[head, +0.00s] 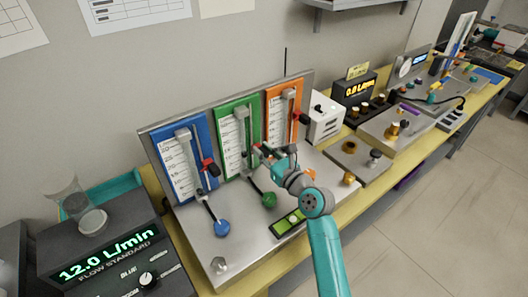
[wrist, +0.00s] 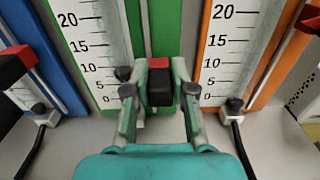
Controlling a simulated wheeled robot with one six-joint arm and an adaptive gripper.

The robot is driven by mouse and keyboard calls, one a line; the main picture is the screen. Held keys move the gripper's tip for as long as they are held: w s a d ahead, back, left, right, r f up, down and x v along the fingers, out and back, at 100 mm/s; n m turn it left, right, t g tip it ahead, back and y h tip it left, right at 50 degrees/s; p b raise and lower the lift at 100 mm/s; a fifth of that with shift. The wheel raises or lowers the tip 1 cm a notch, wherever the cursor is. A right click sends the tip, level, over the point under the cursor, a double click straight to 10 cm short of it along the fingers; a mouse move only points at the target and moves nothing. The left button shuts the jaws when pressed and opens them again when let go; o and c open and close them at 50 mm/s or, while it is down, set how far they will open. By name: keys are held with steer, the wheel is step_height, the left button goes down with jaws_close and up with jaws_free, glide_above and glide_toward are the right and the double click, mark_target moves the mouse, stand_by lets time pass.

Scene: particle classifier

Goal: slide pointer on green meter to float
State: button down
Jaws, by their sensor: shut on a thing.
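The green meter (head: 223,142) stands between the blue and orange meters, and its numbered scale (wrist: 90,45) fills the left middle of the wrist view. Its pointer (wrist: 160,76), a small block with a red top and black front, sits low, around the bottom of the scale. My gripper (wrist: 159,88) is shut on the pointer, one finger on each side. In the head view my gripper (head: 268,155) is at the lower right of the green meter and covers the pointer.
The orange meter (head: 272,105) has another pointer (head: 303,118) on the right. Blue (head: 222,228) and green (head: 269,199) knobs stand on the base plate below.

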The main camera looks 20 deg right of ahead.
steer(key=c, duration=1)
jaws_free()
steer(key=shift+o, duration=0.2)
steer(key=v, duration=1.2)
